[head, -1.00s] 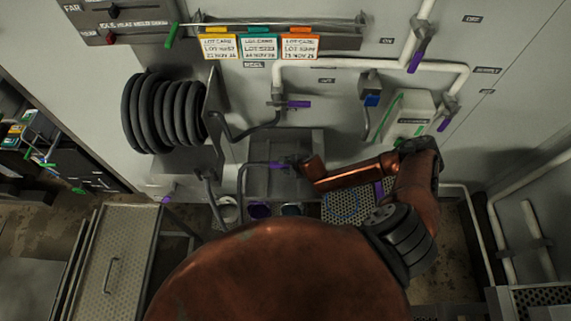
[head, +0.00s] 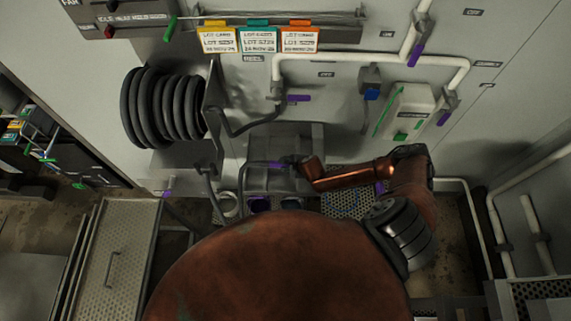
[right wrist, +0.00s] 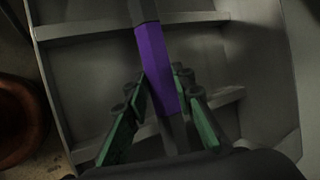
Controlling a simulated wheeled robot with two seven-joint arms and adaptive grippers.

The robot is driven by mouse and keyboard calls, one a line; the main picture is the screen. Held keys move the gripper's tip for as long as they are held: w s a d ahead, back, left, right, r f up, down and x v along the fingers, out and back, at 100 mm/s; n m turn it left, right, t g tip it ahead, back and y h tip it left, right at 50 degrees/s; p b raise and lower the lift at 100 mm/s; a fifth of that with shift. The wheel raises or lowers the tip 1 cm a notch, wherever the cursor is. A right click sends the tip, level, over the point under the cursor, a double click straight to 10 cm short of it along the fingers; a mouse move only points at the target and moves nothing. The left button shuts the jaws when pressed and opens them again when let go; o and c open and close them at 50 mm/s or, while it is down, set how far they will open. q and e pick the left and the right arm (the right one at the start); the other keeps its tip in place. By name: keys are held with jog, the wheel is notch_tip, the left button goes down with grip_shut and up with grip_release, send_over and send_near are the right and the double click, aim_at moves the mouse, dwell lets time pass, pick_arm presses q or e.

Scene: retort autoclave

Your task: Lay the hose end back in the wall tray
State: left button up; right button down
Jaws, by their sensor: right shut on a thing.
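The hose end has a purple sleeve (right wrist: 155,68) and lies between the green fingers of my right gripper (right wrist: 160,110), which is shut on it. In the head view the purple hose end (head: 276,164) and my right gripper (head: 291,163) are in front of the grey wall tray (head: 305,137). The wall tray, with ledges across it, also shows behind the hose end in the right wrist view (right wrist: 85,60). I cannot tell whether the hose end touches the tray. My left gripper is not in view.
A black coiled hose (head: 165,108) hangs on the wall at the left. White pipes (head: 340,58) with purple-handled valves run above and right of the tray. A green-edged box (head: 407,108) is at the right.

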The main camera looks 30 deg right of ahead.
jog(key=shift+f, duration=0.3)
dwell(0.5)
jog(key=c, duration=1.6)
grip_release()
